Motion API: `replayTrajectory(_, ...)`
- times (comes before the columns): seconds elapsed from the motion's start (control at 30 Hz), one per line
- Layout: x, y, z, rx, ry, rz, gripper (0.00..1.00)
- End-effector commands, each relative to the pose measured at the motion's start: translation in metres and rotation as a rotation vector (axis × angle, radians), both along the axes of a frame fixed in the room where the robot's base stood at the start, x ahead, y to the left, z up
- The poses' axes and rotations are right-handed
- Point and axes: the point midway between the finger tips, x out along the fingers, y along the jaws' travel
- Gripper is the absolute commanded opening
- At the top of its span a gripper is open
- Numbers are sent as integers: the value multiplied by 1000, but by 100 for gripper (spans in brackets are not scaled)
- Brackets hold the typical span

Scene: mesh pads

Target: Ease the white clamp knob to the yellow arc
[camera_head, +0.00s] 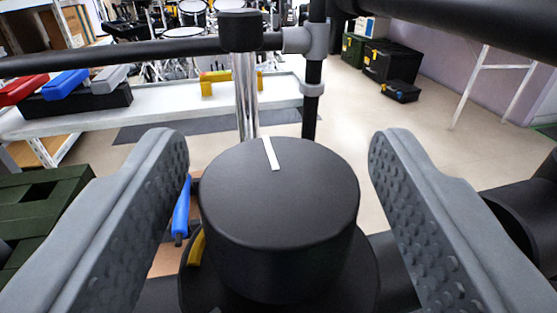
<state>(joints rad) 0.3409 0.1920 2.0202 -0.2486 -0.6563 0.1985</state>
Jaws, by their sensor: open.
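A round black knob (279,215) stands in the middle of the view on a wider black base. Its body is black, not white; a white pointer line (271,153) on its top runs to the far rim, a little left of straight away from me. A yellow arc (196,249) shows on the base at the knob's near left side, partly hidden by the knob. My gripper (282,147) is open, with one grey studded finger on each side of the knob. Gaps show between the knob and both fingers.
A blue piece (182,209) shows beside the left finger. A black horizontal bar (130,53) and a chrome post (246,95) stand beyond the knob. A white bench (160,103) lies behind, with open floor to the right. A dark green crate (40,205) is at left.

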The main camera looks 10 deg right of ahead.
Motion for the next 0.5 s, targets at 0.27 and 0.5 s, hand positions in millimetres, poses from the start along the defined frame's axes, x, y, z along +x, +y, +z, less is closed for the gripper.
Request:
replayTrajectory(0.27, 0, 0, 0, 0, 0, 0, 18)
replayTrajectory(0.5, 0, 0, 0, -1, 0, 6, 14)
